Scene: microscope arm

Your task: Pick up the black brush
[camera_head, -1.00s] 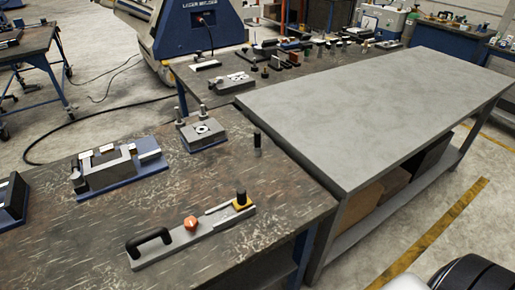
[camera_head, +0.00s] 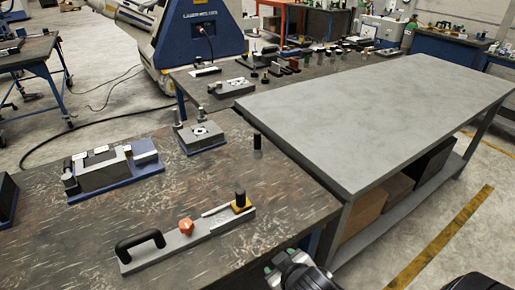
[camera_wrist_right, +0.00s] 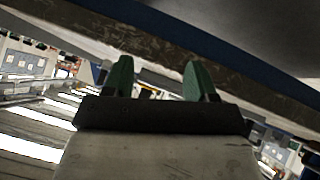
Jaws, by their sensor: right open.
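No object clearly shows bristles in the head view. A small black upright cylinder (camera_head: 257,145), perhaps the black brush, stands near the right edge of the dark worktable (camera_head: 190,185). Another short black cylinder (camera_head: 240,198) stands on a yellow base at the right end of a grey bar fixture. My right gripper (camera_wrist_right: 158,80) is open and empty, its two green fingers apart in the wrist view. In the head view part of my right arm (camera_head: 300,276) shows at the bottom, beside the worktable's near right edge. My left gripper is not in view.
The grey bar fixture (camera_head: 188,240) has a black handle (camera_head: 140,245) and an orange knob (camera_head: 186,226). Vise-like fixtures (camera_head: 110,167) and (camera_head: 201,135) stand further back. A bare grey table (camera_head: 375,115) adjoins on the right. A dark table edge crosses the wrist view (camera_wrist_right: 190,50).

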